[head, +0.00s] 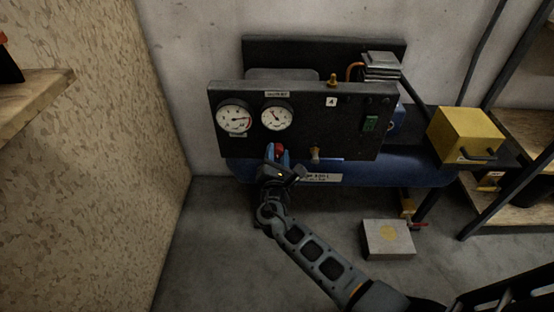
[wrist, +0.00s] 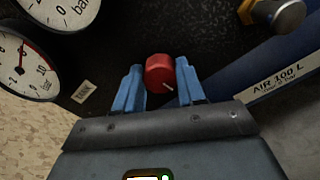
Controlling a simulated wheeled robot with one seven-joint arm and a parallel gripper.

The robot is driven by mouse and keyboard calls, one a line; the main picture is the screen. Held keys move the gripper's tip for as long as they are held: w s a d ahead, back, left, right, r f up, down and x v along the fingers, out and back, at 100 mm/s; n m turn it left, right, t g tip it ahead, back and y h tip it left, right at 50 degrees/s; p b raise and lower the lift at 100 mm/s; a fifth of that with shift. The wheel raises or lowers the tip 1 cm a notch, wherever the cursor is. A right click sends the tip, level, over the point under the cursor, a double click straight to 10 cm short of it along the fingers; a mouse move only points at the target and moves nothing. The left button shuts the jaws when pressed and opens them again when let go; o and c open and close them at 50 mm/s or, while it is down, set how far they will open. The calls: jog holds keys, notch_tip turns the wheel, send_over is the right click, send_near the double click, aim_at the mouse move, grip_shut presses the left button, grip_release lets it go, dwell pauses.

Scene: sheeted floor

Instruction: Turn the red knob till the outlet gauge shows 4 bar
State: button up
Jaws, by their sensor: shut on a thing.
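The red knob (wrist: 158,72) sits on the front of the black panel (head: 300,145), below the outlet gauge; it also shows in the head view (head: 278,148). A pale mark is on its face. My gripper (head: 277,155) has its blue fingers on either side of the knob and is shut on it; the wrist view shows the fingers too (wrist: 160,80). The outlet gauge (head: 277,117) has its needle pointing up and left, but its figures are too small to read. In the wrist view this gauge (wrist: 65,10) is cut off at the top edge.
The tank gauge (head: 235,119) is left of the outlet gauge. A plate marked 4 (head: 331,102), a green switch (head: 371,124) and a brass fitting (head: 315,153) are on the panel. A blue tank (head: 400,170) lies behind. A yellow box (head: 465,135) stands right.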

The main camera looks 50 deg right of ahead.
jog(key=o, duration=1.1)
jog(key=shift+c, duration=0.2)
jog(key=v, duration=0.7)
jog(key=shift+s+a, duration=0.25)
jog(key=shift+a, duration=0.1)
